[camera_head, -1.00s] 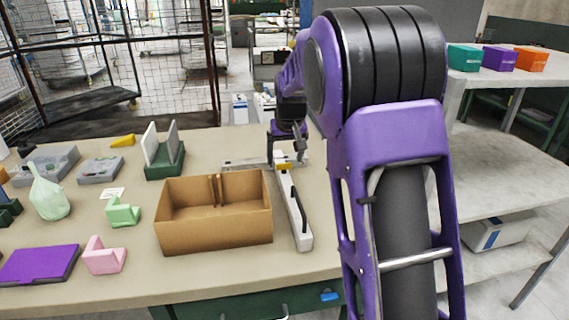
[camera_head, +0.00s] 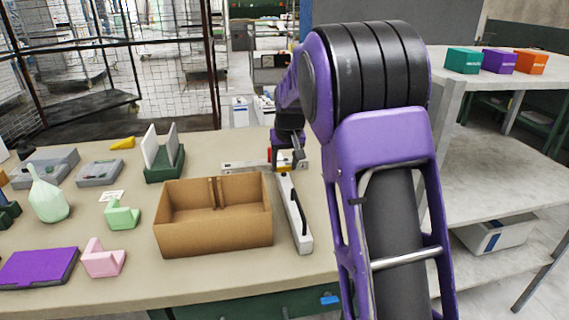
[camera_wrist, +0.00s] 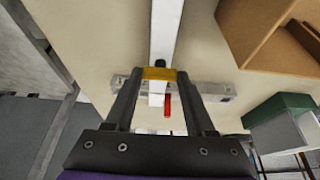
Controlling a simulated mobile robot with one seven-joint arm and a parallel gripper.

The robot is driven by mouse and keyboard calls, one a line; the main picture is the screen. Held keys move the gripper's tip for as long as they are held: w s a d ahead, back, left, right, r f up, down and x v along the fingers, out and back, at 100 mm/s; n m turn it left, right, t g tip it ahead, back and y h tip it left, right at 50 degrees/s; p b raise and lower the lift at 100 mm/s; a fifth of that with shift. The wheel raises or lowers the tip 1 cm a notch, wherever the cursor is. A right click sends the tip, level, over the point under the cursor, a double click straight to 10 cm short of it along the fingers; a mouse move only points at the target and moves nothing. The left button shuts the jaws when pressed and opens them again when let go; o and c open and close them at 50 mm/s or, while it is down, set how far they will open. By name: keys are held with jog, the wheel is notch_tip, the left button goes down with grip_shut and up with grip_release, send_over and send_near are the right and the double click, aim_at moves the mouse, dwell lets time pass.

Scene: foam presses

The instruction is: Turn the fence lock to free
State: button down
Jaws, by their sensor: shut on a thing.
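The fence is a long white bar with a black handle (camera_head: 298,220), lying beside the cardboard box. A grey rail (camera_head: 240,166) crosses its far end. In the wrist view, a yellow bar (camera_wrist: 159,74), seemingly the fence lock's handle, lies across the white fence bar (camera_wrist: 166,32). A red tab (camera_wrist: 167,105) shows just beside it, over the grey rail. My gripper (camera_wrist: 159,77) has a fingertip at each end of the yellow bar and is shut on it. In the head view my gripper (camera_head: 286,165) partly hides the lock.
An open cardboard box (camera_head: 213,240) stands just left of the fence. A green holder with white plates (camera_head: 165,165) stands behind it. Green and pink blocks and a purple pad (camera_head: 38,265) lie at the left. A shelf stands right of my arm.

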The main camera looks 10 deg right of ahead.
jog(key=shift+d+n, duration=0.1)
jog(key=shift+n, duration=0.2)
jog(key=n, duration=0.1)
jog(key=n+y, duration=0.2)
jog(key=n, duration=0.1)
jog(key=shift+d+p, duration=0.25)
jog(key=shift+p, duration=0.05)
jog(key=n, duration=0.2)
jog(key=n+g+y+p, duration=0.1)
jog(key=n, duration=0.1)
jog(key=shift+w+d+r+n+p, duration=0.1)
jog(key=shift+w+r+n+p, duration=0.1)
jog(key=shift+n+p, duration=0.15)
jog(key=n+g+p, duration=0.1)
jog(key=n, duration=0.1)
jog(key=n+y+p, duration=0.1)
jog(key=n, duration=0.1)
jog(key=shift+w+n+g+p, duration=0.15)
jog(key=shift+n+g+p, duration=0.1)
jog(key=shift+g+p, duration=0.15)
jog(key=shift+w+f+n+g+y+p, duration=0.15)
jog(key=shift+n+g+p, duration=0.25)
jog(key=shift+n+p, duration=0.45)
jog(key=shift+n+g+y+p, duration=0.15)
jog(key=shift+n+g+p, duration=0.35)
jog(key=shift+n, duration=0.65)
jog(key=shift+c, duration=1.2)
grip_release()
